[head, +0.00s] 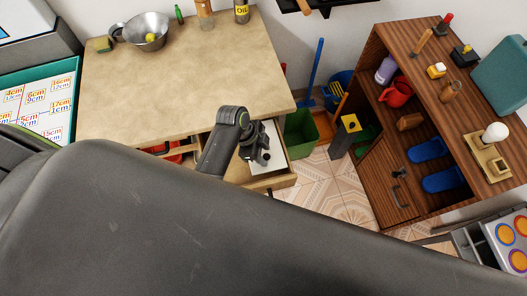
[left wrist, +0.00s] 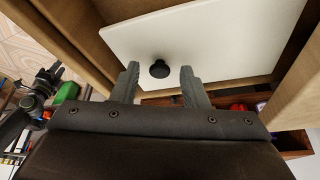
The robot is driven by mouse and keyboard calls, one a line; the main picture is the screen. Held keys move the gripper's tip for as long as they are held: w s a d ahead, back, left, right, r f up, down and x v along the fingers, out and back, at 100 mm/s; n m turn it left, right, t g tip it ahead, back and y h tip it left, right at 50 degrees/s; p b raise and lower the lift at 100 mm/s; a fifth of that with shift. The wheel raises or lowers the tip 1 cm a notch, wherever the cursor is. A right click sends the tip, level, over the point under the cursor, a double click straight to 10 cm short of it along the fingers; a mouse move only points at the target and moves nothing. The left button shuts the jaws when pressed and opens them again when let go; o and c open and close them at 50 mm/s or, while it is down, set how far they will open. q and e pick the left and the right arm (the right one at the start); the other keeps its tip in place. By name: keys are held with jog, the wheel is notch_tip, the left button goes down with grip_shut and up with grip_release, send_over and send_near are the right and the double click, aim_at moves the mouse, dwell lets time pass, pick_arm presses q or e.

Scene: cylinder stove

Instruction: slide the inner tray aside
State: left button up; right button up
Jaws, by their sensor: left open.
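The inner tray is a flat white panel (head: 277,153) in the open wooden drawer (head: 283,182) at the table's front edge. In the left wrist view the white inner tray (left wrist: 215,42) has a small black round knob (left wrist: 159,67). My left gripper (head: 263,157) is over the drawer at the tray. In the left wrist view its two fingers (left wrist: 159,79) are open, one on each side of the knob, with gaps between. I cannot tell how deep the fingertips reach around it.
Red items (head: 174,153) show in the drawer left of the tray. A green bin (head: 301,133) stands on the floor right of the drawer. A wooden cabinet (head: 372,170) stands further right. The tabletop (head: 190,85) is mostly clear, with a metal bowl (head: 143,32) at the back.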

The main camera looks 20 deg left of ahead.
pick_arm(q)
jog(key=shift+d+f, duration=0.1)
jog(key=shift+f, duration=0.05)
pick_arm(e)
jog(key=shift+s, duration=0.45)
pick_arm(q)
jog(key=c, duration=0.5)
grip_shut()
pick_arm(e)
jog(key=shift+w, duration=0.4)
jog(key=shift+r, duration=0.1)
